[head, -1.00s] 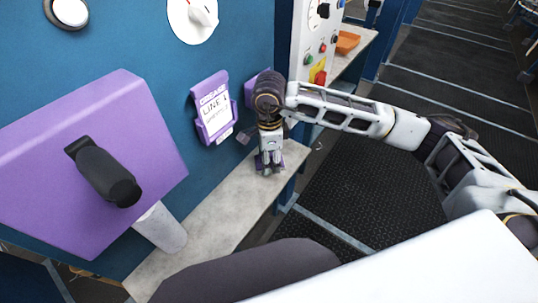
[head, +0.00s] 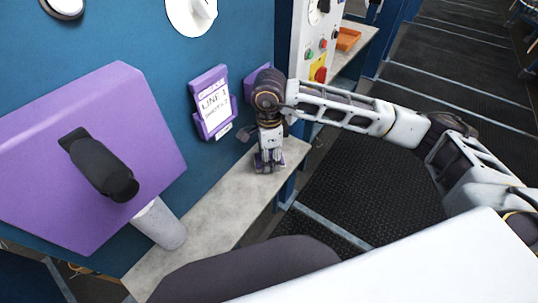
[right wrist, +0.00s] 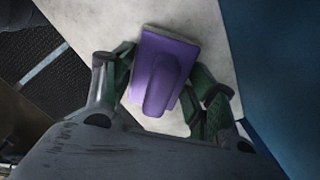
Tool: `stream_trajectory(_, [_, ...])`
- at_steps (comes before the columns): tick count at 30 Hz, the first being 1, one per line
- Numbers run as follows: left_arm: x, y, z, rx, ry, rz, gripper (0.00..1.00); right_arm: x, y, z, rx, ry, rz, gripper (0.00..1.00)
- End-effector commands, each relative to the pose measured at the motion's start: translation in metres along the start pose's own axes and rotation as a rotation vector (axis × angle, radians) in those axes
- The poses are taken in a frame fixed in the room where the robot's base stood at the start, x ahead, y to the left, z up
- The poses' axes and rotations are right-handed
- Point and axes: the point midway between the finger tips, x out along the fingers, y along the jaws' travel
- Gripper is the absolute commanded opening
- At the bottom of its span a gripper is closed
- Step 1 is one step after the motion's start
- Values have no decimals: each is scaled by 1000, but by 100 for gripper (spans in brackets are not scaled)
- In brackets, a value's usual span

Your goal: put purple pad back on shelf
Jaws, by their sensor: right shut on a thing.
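The purple pad (right wrist: 163,75) is a flat block with a raised rounded grip. In the right wrist view it lies between the fingers of my right gripper (right wrist: 166,90), which are shut on it. In the head view my right gripper (head: 268,163) points down at the far end of the grey shelf (head: 210,205), and only a little purple shows at its fingertips. The pad is at or just above the shelf surface; I cannot tell if it touches. The shelf also fills the background in the right wrist view (right wrist: 105,25). My left gripper is not in view.
A large purple box with a black handle (head: 100,170) and a white cylinder (head: 160,225) stand at the near left. The shelf between cylinder and gripper is clear.

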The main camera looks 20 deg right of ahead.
Motion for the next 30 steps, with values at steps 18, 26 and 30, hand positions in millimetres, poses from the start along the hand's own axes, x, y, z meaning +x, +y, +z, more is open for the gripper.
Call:
stream_trajectory(18, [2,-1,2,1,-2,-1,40,1,0,0,0,0,0,82])
stream_trajectory(26, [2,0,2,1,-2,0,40,-8,0,0,0,-1,-1,82])
stream_trajectory(30, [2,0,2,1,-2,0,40,-22,-1,0,0,-1,-2,82])
